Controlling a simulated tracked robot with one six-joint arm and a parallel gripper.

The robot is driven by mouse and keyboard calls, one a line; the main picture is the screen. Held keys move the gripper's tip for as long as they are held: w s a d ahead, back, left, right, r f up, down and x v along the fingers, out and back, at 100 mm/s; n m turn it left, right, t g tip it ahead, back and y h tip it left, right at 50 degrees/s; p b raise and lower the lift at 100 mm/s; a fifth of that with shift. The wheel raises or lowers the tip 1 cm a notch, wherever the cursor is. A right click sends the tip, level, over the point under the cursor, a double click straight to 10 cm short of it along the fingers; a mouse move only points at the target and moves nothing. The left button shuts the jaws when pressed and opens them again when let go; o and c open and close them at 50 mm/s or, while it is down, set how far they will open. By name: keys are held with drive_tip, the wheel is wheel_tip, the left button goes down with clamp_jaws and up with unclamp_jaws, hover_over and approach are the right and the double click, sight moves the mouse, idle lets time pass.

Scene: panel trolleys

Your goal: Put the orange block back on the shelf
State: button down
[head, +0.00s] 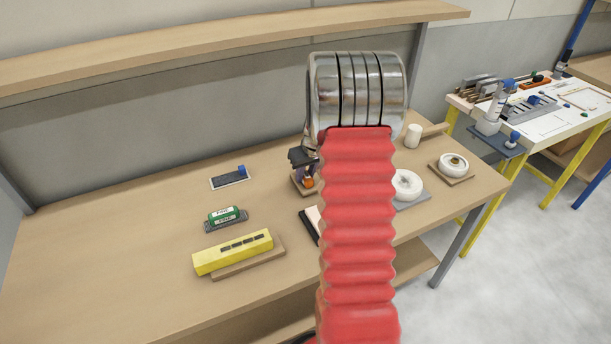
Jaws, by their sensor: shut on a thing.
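A long wooden shelf (200,48) runs above the back of the workbench (120,225); the part of its top that shows is bare. I cannot make out the orange block for certain. A small orange part (308,183) shows on a dark item over a wooden base, left of my arm and partly hidden by it. An orange piece with dark markings (535,82) lies on the white-topped table at the far right. My red ribbed arm and its silver joint fill the middle of the view.
A yellow block (232,252), a green box (224,215) and a blue-ended dark piece (231,177) stand on the left of the bench. Bare bench lies far left.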

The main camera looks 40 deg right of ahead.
drive_tip(key=shift+f, duration=0.3)
drive_tip(key=shift+f, duration=0.1)
drive_tip(key=c, duration=1.5)
unclamp_jaws()
drive_tip(key=v, duration=1.2)
drive_tip(key=shift+s, duration=0.1)
